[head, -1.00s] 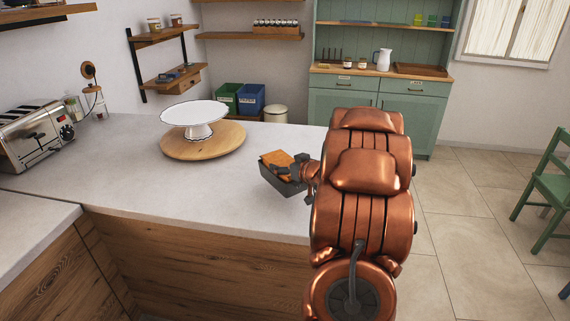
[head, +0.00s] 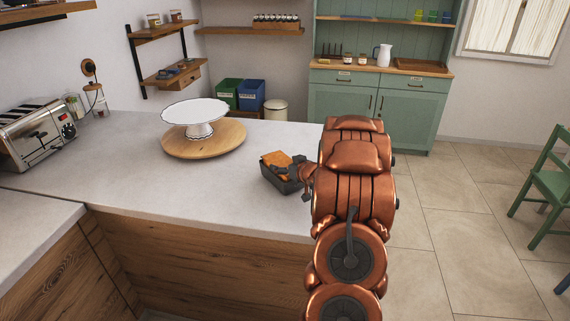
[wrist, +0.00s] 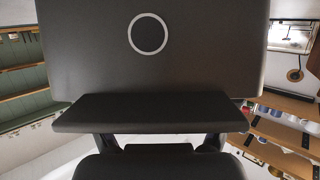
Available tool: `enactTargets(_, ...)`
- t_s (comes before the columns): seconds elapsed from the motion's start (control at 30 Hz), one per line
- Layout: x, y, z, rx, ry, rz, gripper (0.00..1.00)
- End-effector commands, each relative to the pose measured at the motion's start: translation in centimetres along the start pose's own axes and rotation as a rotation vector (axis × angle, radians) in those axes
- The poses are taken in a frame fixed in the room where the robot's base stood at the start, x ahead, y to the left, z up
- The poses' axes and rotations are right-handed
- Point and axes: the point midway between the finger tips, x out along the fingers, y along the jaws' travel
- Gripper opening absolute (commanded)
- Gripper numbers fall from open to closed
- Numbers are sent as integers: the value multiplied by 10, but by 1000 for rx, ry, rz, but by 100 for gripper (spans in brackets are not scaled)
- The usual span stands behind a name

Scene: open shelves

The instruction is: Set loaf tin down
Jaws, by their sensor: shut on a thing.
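The loaf tin (head: 283,186) is dark grey, with an orange-brown loaf (head: 275,159) showing in its top. It is over the right part of the pale counter, close to the surface; I cannot tell whether its base touches. My gripper (head: 296,170) is shut on the tin's right side.
A white cake stand (head: 195,112) stands on a round wooden board (head: 203,140) left of the tin. A toaster (head: 38,130) is at the far left. The counter (head: 160,205) is clear between the board and its front edge.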

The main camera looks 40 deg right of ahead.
Motion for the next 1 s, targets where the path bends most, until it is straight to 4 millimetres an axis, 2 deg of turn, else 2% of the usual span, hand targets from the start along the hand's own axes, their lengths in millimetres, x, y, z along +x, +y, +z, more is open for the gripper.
enactTargets(0.47,2,0,5,-1,2,1,18)
enactTargets(0.5,2,0,4,-2,1,1,89)
enactTargets(0.6,2,0,5,-1,1,1,99)
enactTargets(1.0,1,0,2,-1,1,1,100)
